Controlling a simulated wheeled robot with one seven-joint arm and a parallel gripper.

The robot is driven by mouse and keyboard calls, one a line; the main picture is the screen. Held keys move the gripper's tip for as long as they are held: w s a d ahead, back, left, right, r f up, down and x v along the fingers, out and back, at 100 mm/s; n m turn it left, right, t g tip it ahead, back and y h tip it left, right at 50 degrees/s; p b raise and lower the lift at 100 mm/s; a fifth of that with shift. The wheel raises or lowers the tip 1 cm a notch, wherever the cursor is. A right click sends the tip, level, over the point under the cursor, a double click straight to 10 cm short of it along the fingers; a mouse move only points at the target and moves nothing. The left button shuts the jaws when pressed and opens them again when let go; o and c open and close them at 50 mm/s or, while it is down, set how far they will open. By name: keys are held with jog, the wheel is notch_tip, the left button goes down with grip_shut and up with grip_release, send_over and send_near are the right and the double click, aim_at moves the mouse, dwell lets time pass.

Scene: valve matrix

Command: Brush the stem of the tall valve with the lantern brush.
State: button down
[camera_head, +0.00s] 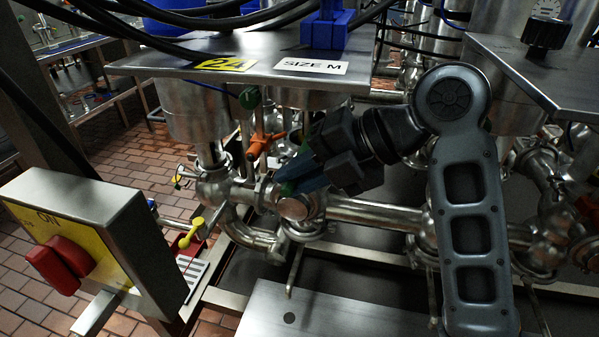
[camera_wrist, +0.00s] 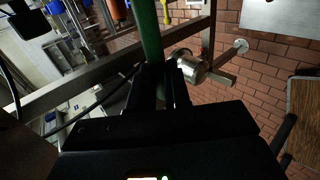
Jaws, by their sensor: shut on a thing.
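My gripper (camera_head: 300,182) is in the middle of the head view, pointing down and left, among the steel pipes and valves. In the wrist view its two fingers (camera_wrist: 160,88) are closed around a green rod (camera_wrist: 150,35), which looks like the handle of the lantern brush. The rod runs out of the top of that view, so its brush end is not seen there. A little green shows beside the fingertips in the head view (camera_head: 287,188). Left of the gripper is a valve with an orange handle (camera_head: 264,140) and a green knob (camera_head: 250,98); I cannot tell whether it is the tall valve.
A steel shelf (camera_head: 160,62) with labels "24" and "SIZE M" hangs above the gripper. A switch box (camera_head: 120,225) with a red knob (camera_head: 60,264) stands at the left. Pipes (camera_head: 375,212) run behind the arm. A flat steel plate (camera_head: 300,312) lies below.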

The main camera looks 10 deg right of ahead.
jog(key=shift+s+a+r, duration=0.1)
jog(key=shift+s, duration=0.2)
jog(key=shift+w+d+r, duration=0.2)
jog(key=shift+w+d, duration=0.05)
jog(key=shift+w, duration=0.5)
jog(key=shift+s+d+b, duration=0.1)
jog(key=shift+d+b, duration=0.1)
jog(key=shift+b, duration=0.15)
jog(key=s+a, duration=0.4)
jog(key=s, duration=0.8)
jog(key=shift+a, duration=0.2)
dwell(0.5)
jog(key=shift+f, duration=0.1)
dwell(0.8)
